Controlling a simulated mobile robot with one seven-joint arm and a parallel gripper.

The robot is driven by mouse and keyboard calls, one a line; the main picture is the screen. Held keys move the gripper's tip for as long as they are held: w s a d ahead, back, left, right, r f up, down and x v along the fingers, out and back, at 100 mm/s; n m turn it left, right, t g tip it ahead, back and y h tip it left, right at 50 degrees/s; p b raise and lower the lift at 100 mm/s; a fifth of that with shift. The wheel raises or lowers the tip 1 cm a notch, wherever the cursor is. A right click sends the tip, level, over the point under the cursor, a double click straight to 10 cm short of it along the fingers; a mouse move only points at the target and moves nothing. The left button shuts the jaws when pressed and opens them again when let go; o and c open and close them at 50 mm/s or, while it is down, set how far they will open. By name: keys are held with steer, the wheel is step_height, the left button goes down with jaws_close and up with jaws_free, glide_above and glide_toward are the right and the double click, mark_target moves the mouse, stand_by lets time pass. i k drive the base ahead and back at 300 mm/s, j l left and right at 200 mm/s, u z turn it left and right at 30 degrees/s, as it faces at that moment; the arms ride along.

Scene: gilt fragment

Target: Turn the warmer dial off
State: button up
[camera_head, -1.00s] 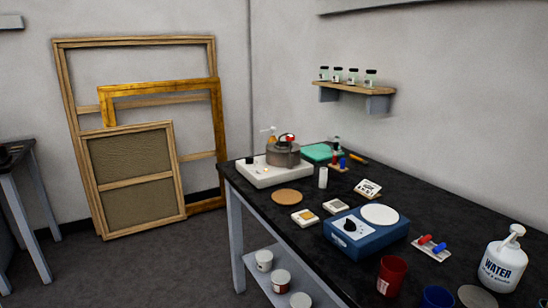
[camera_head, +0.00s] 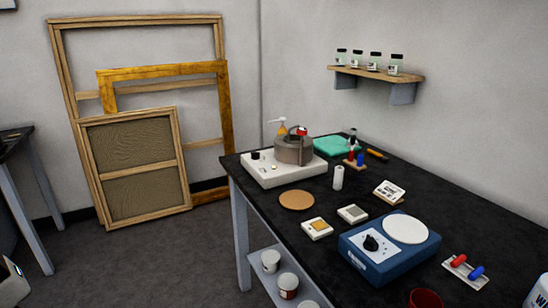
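A white low unit (camera_head: 262,175) stands at the far left end of the black table, with a grey metal pot (camera_head: 293,149) on it. A small black knob (camera_head: 255,156) sits on its left part. A blue box unit (camera_head: 385,262) with a white round plate (camera_head: 405,229) stands nearer. A black dial (camera_head: 370,243) is on its white panel. Both units have a knob, and the frames do not label which is the warmer. The dial settings are too small to read. My gripper is not in view.
On the black table (camera_head: 270,218) are a cork disc (camera_head: 296,200), two small square items (camera_head: 317,228), a white cylinder (camera_head: 338,178), a small sign (camera_head: 389,193), a red cup (camera_head: 425,299) and a rack with red and blue pieces (camera_head: 466,269). Open floor (camera_head: 150,255) lies left of the table.

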mark_target(255, 155)
steer(key=i+j+z, duration=0.15)
steer(key=i+j, duration=0.2)
steer(key=i+j+z, duration=0.15)
steer(key=i+j, duration=0.15)
steer(key=i+j+z, duration=0.1)
steer(key=i+j, duration=0.15)
steer(key=j, duration=0.25)
steer(key=i+j+z, duration=0.15)
steer(key=i+j, duration=0.15)
steer(key=j, duration=0.15)
steer(key=i+j+z, duration=0.2)
steer(key=i+j, duration=0.15)
steer(key=i+l, duration=0.25)
steer(key=i, duration=0.1)
